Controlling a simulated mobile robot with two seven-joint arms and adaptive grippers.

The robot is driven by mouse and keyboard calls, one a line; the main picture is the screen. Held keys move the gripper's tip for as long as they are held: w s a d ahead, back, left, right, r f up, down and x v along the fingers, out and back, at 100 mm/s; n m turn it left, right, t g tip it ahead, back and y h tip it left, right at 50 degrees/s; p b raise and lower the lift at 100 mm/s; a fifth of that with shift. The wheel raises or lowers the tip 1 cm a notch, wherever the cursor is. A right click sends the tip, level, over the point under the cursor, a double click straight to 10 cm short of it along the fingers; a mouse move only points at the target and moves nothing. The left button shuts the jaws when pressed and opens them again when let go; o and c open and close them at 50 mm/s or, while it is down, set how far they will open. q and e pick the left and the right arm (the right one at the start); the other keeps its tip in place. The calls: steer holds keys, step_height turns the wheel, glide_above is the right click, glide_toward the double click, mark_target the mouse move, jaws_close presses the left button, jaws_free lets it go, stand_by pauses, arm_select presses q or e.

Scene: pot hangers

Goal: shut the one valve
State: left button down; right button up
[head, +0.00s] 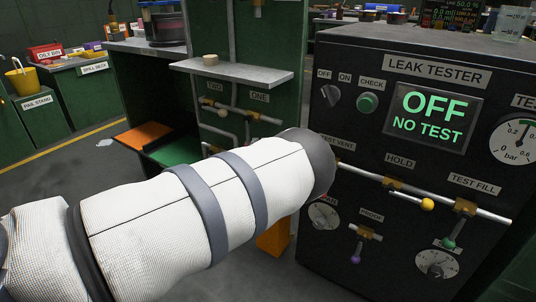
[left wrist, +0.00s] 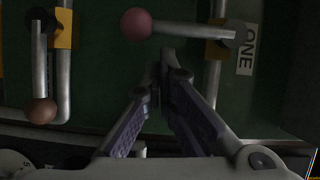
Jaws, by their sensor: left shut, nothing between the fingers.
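The valve labelled ONE (left wrist: 190,30) is in the left wrist view, with a grey lever ending in a pink-red ball. Its lever lies across its pipe. To its left, another valve (left wrist: 40,70) has a brown ball, and its lever runs along its pipe. My left arm hides the gripper in the head view. My right gripper is out of view.
A black leak tester (head: 350,180) reading "OFF NO TEST" stands at the right, with several levers and gauges. A grey shelf (head: 235,73) sticks out above the panel's valves. A pail stand (head: 40,112) is at the far left. Open floor lies at the left.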

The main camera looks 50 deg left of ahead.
arm_select(q)
steer(key=shift+a+f+m+t+b, duration=0.35)
steer(key=shift+m+b, duration=0.25)
steer(key=shift+b, duration=0.2)
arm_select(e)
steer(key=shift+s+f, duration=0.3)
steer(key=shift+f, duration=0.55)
arm_select(q)
steer(key=shift+s+a+r, duration=0.1)
steer(key=shift+s, duration=0.1)
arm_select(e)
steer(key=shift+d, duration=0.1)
